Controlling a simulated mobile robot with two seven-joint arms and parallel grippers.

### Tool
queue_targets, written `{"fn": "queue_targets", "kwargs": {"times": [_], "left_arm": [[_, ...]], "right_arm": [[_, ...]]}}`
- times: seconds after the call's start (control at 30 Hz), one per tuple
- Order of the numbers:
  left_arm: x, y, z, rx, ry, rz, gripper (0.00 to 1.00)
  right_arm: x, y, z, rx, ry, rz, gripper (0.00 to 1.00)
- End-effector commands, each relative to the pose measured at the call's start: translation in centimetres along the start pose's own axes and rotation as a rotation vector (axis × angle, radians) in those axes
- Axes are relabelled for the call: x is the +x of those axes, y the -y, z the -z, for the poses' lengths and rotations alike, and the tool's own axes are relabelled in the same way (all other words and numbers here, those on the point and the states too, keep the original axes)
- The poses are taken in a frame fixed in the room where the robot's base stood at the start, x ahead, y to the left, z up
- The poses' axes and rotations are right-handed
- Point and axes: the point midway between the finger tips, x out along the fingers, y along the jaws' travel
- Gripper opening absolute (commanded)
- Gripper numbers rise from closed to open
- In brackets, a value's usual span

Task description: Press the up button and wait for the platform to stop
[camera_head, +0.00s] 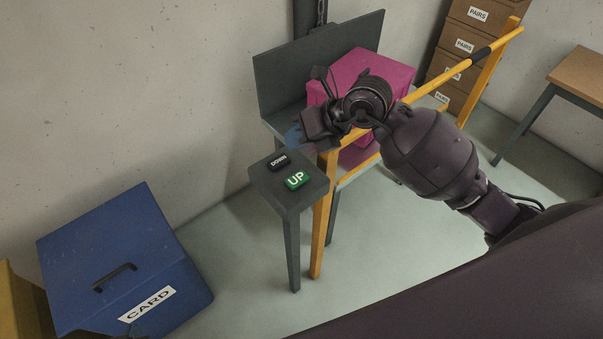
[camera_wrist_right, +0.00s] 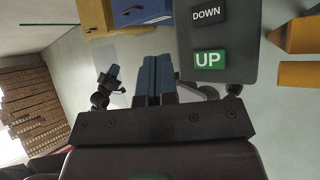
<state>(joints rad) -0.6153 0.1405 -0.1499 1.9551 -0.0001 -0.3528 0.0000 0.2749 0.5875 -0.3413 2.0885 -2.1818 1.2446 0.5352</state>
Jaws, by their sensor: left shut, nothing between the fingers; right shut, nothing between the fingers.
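The green UP button (camera_head: 296,180) and the black DOWN button (camera_head: 279,162) sit on top of a dark grey post (camera_head: 262,182). In the right wrist view the UP button (camera_wrist_right: 210,60) is right of my fingers. My right gripper (camera_head: 293,136) is shut and empty, just beyond the post's top and apart from the UP button; its blue fingers (camera_wrist_right: 153,75) show closed. The platform (camera_head: 268,80), with its grey back panel, carries a pink box (camera_head: 385,68), partly hidden by my right arm. My left gripper (camera_wrist_right: 113,71) appears small and shut in the right wrist view.
A yellow rail (camera_head: 458,67) runs beside the platform. A blue CARD bin (camera_head: 105,255) stands on the floor at left. Brown PAIRS boxes (camera_head: 470,42) are stacked at the back, and a wooden table (camera_head: 580,75) stands at right. Floor between bin and post is clear.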

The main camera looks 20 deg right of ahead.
Motion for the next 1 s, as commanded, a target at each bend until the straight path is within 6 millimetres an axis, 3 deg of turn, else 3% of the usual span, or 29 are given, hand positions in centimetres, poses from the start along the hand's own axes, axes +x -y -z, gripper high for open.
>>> {"fn": "queue_targets", "kwargs": {"times": [0.57, 1.0], "left_arm": [[-0.1, 0.0, -0.4, -0.001, 0.005, 0.001, 0.00], [1.4, -0.2, -1.2, 0.000, -0.021, 0.000, 0.00]], "right_arm": [[0.1, 0.4, -0.1, -0.011, 0.001, 0.028, 0.00], [2.9, 2.6, 2.0, -0.010, 0.000, 0.027, 0.00]]}}
